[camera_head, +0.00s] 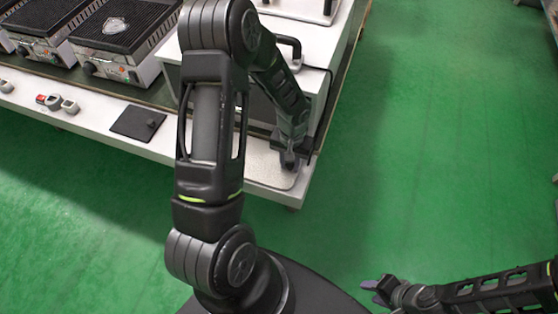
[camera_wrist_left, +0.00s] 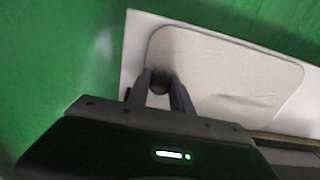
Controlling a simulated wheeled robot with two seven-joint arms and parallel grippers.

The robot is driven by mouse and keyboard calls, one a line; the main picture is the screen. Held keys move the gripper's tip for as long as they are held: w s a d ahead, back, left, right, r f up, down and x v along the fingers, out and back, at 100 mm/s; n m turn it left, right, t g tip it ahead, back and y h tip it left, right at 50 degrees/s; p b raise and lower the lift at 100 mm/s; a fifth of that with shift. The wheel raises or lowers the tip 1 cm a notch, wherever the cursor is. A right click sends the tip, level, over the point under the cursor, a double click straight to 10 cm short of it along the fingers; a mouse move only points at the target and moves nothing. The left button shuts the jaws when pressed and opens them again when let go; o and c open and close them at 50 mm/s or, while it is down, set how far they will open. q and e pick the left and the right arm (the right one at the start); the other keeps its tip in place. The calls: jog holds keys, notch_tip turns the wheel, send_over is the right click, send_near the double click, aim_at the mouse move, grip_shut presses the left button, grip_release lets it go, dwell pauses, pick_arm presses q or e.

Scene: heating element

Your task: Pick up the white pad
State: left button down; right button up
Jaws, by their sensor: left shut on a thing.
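The white pad (camera_head: 262,172) is a pale sheet with rounded corners at the near right corner of the white bench, partly hidden by my left arm. In the left wrist view the white pad (camera_wrist_left: 225,70) appears to lie flat on the bench top, with a dark round knob (camera_wrist_left: 160,82) near one end. My left gripper (camera_head: 289,163) points down at the pad. In the left wrist view its fingers (camera_wrist_left: 160,90) are shut on this knob, one on each side. My right gripper (camera_head: 374,291) is low at the right, over the floor, apart from everything; its opening is unclear.
A dark pad (camera_head: 138,122) with a knob lies on the bench to the left. Grills (camera_head: 125,35) stand behind it, and a light box-shaped appliance (camera_head: 312,80) with a black handle stands behind the white pad. Green floor (camera_head: 440,150) to the right is clear.

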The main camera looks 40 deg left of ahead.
pick_arm(q)
notch_tip(320, 180, up, 10)
jog(key=shift+f, duration=0.2)
dwell(0.6)
